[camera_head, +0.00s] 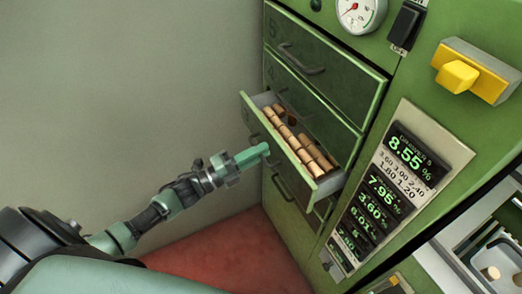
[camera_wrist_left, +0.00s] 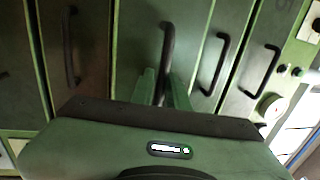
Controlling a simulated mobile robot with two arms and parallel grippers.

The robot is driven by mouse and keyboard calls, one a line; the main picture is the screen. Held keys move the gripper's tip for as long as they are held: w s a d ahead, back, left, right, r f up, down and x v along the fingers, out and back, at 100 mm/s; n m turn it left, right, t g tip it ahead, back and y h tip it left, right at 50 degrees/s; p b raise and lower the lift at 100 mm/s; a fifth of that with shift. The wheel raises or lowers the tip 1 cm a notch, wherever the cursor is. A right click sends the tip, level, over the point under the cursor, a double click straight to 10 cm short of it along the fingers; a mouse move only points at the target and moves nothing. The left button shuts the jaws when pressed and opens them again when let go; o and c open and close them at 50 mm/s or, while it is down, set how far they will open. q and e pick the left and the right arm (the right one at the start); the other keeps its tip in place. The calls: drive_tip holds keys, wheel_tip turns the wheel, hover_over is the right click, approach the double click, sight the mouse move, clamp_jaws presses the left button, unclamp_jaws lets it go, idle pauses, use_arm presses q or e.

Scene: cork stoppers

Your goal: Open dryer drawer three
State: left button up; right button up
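The third dryer drawer (camera_head: 308,180) sticks out partway from the green cabinet, with rows of corks (camera_head: 290,140) inside. Its dark handle (camera_wrist_left: 167,45) shows in the left wrist view, standing between the two green fingers of my left gripper (camera_wrist_left: 163,90). The fingers are close on both sides of the handle and look shut on it. In the head view my left gripper (camera_head: 262,151) is at the drawer's front, and the handle is hidden there. My right gripper is not in view.
Drawer five (camera_head: 320,60) above is shut, and so is a lower drawer (camera_head: 285,190). A display panel (camera_head: 408,160), a gauge (camera_head: 360,12) and a yellow switch (camera_head: 458,77) are on the cabinet's right. The grey wall (camera_head: 130,80) is left; red floor (camera_head: 225,255) lies below.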

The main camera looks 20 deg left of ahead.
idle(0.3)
use_arm(q)
drive_tip(key=b+v, duration=0.1)
drive_tip(key=v, duration=0.6)
drive_tip(key=shift+s+a, duration=0.25)
drive_tip(key=shift+s, duration=0.05)
